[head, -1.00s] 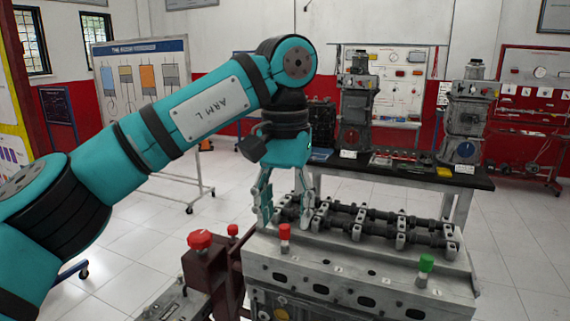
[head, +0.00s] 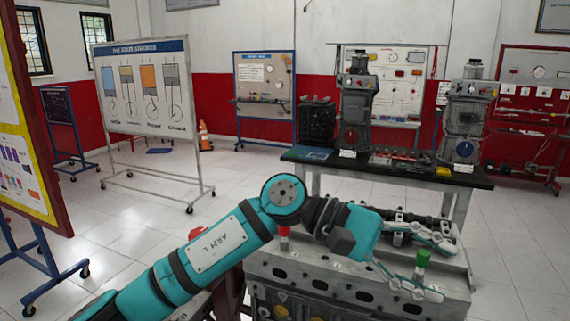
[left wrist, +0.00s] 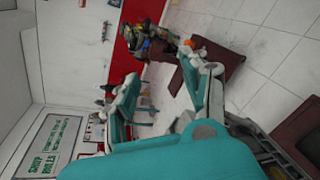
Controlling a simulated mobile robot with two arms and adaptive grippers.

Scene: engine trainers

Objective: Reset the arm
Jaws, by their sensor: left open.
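My left arm (head: 220,245) is teal and comes in from the lower left. My left gripper (head: 441,268) is open, with its two fingers spread and pointing right above the engine block (head: 345,290). No object is held between the fingers. A green-capped post (head: 423,258) on the block shows between the fingers in the head view; I cannot tell whether they touch it. The open fingers also show in the left wrist view (left wrist: 160,65), with floor and wall beyond. My right gripper is not in view.
A red-capped post (head: 284,232) stands on the block, partly behind my arm. A dark workbench (head: 400,172) with engine trainers (head: 358,112) stands behind. A wheeled board (head: 150,145) stands at the left. The tiled floor between is clear.

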